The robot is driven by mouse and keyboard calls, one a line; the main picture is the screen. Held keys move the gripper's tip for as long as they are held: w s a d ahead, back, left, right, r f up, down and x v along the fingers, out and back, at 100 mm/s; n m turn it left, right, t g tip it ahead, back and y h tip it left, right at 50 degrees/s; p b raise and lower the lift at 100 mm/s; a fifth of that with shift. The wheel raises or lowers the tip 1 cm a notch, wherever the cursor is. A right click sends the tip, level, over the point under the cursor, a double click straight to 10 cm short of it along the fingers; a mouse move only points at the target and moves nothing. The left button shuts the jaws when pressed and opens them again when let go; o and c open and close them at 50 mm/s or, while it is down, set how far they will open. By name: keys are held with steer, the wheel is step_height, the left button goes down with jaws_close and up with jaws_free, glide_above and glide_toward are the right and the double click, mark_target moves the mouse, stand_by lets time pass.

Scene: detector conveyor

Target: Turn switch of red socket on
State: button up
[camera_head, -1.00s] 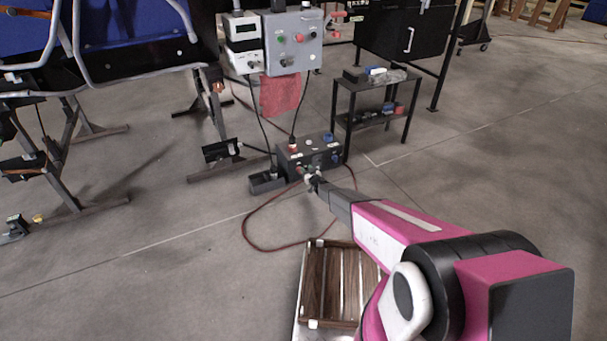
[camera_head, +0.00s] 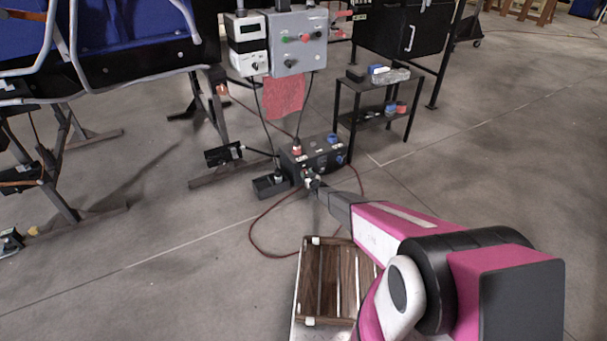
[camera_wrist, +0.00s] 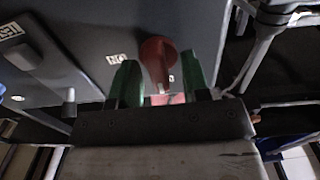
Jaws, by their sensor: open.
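A dark power box (camera_head: 325,160) stands on the floor, with a red socket (camera_head: 297,151) and a blue socket (camera_head: 332,139) on top. My gripper (camera_head: 312,184) is at the front face of the box, and its tip is too small there to tell details. In the wrist view my gripper (camera_wrist: 161,78) has two green fingers set apart. A red knob-like part (camera_wrist: 157,58) on a grey face shows between and just beyond them. I cannot tell whether the fingers touch it, or whether this part is the switch or the socket.
A small black box (camera_head: 271,186) sits left of the power box. A black shelf table (camera_head: 352,98) stands close at right. A grey control panel (camera_head: 296,40) is above and behind. A red cable (camera_head: 252,228) loops on the floor. A wooden crate (camera_head: 302,285) stands in front.

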jaws_close()
steer(key=shift+m, duration=0.4)
steer(key=m, duration=0.3)
steer(key=shift+w+d+m, duration=0.1)
steer(key=shift+m, duration=0.3)
steer(key=m, duration=0.9)
steer(key=shift+w+d+f, duration=0.1)
steer(key=m, duration=0.4)
steer(key=shift+f, duration=0.1)
steer(key=shift+m, duration=0.3)
